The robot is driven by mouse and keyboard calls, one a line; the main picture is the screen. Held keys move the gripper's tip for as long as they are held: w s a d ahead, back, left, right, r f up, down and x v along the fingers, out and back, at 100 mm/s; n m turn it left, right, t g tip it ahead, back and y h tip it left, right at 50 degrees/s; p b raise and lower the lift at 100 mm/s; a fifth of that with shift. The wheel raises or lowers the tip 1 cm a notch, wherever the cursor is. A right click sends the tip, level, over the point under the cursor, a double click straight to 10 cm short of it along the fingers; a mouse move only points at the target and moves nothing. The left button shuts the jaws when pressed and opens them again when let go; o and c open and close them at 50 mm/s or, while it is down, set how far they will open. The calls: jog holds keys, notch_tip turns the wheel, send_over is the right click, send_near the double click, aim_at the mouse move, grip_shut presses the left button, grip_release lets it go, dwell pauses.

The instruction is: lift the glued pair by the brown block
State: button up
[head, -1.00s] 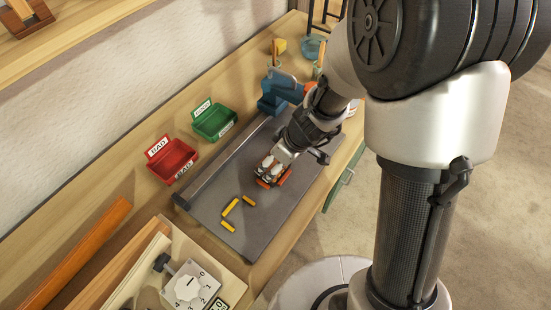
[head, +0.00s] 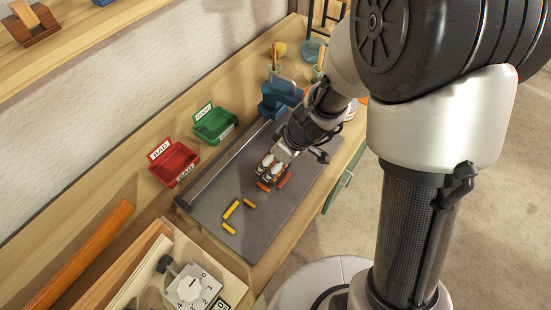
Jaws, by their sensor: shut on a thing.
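My gripper (head: 274,182) is low over the grey mat (head: 215,185), near its right long edge, pointing down, with orange fingertips. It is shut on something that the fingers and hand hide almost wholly. Its place fits the brown block of the glued pair, but I cannot make out the block or the piece glued to it. I cannot tell whether what it holds touches the mat.
Several yellow sticks (head: 232,209) lie on the mat left of my gripper. A red BAD bin (head: 174,164) and a green bin (head: 214,124) stand behind the mat. A blue holder (head: 275,102) is at its far end. A dial box (head: 192,288) stands at the front.

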jog(key=shift+r+p, duration=2)
jog(key=shift+r, duration=0.95)
jog(key=shift+c, duration=0.5)
